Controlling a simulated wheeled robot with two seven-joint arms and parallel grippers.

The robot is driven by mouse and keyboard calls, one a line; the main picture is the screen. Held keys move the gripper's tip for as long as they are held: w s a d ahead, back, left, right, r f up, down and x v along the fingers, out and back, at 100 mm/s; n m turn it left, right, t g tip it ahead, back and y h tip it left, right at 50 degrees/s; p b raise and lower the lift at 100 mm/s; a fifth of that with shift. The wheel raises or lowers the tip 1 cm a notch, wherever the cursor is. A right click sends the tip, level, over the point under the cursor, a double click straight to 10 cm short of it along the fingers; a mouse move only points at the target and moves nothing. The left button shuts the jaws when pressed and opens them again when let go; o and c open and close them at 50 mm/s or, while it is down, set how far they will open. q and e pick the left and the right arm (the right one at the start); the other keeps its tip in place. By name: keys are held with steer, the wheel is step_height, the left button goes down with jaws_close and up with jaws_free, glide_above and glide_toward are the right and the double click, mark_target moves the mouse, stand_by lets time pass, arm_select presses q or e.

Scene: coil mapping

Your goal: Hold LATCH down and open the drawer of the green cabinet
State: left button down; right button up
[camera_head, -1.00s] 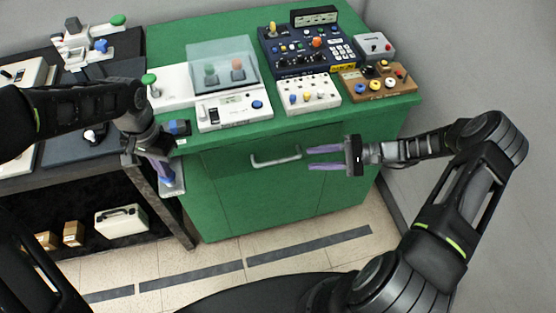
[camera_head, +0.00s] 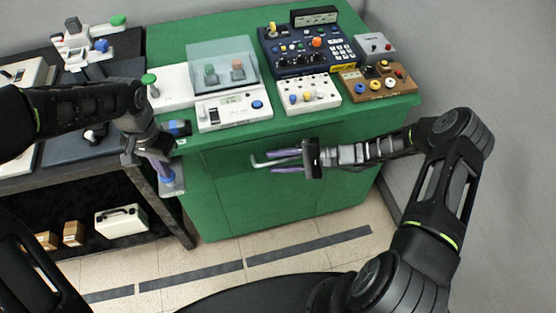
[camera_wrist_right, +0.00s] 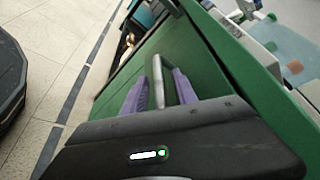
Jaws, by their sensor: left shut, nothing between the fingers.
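The green cabinet (camera_head: 235,210) stands in the middle of the head view, with a metal bar handle (camera_head: 258,162) on its drawer front. My right gripper (camera_head: 288,161) is open at the handle. In the right wrist view its purple fingers (camera_wrist_right: 157,88) lie on either side of the handle bar (camera_wrist_right: 160,75), spread apart. The drawer looks closed. My left gripper (camera_head: 165,170) is shut at the cabinet's left side, over a small pale plate (camera_head: 173,188) there. The fingers and wrist hide much of the plate, and I cannot read a LATCH label or tell whether the fingers press on it.
On the cabinet top are a white box with a blue knob (camera_head: 235,110), a clear cover (camera_head: 222,65), a dark blue control panel (camera_head: 305,45) and a brown box (camera_head: 378,82). A dark shelf unit (camera_head: 160,205) stands at left. The floor before the cabinet is clear.

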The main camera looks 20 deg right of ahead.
jaws_close()
stand_by(1.4)
